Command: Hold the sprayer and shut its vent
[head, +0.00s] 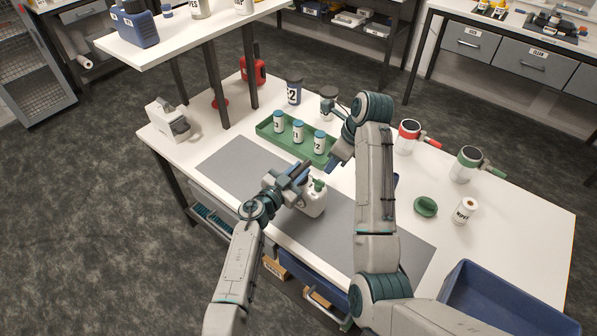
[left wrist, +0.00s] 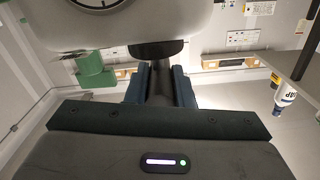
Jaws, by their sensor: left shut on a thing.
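The sprayer (head: 313,203) is a white bottle with a green part (head: 319,185) on its top, standing on the grey mat in the head view. My left gripper (head: 303,172) is at its top. In the left wrist view, the two blue fingers (left wrist: 158,88) are shut on a dark neck or handle, with the pale body (left wrist: 60,22) above and a green piece (left wrist: 95,70) to the left. Whether the vent is open or shut is not clear. My right gripper (head: 341,153) is above the bench, behind and right of the sprayer, apart from it; its jaw gap is too small to read.
A green tray (head: 265,131) with several blue-capped bottles lies behind the sprayer. Red-topped (head: 408,135) and green-topped (head: 462,164) containers, a green disc (head: 425,207) and a white roll (head: 464,211) stand right. A blue bin (head: 455,285) is front right. The grey mat (head: 235,165) is clear at left.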

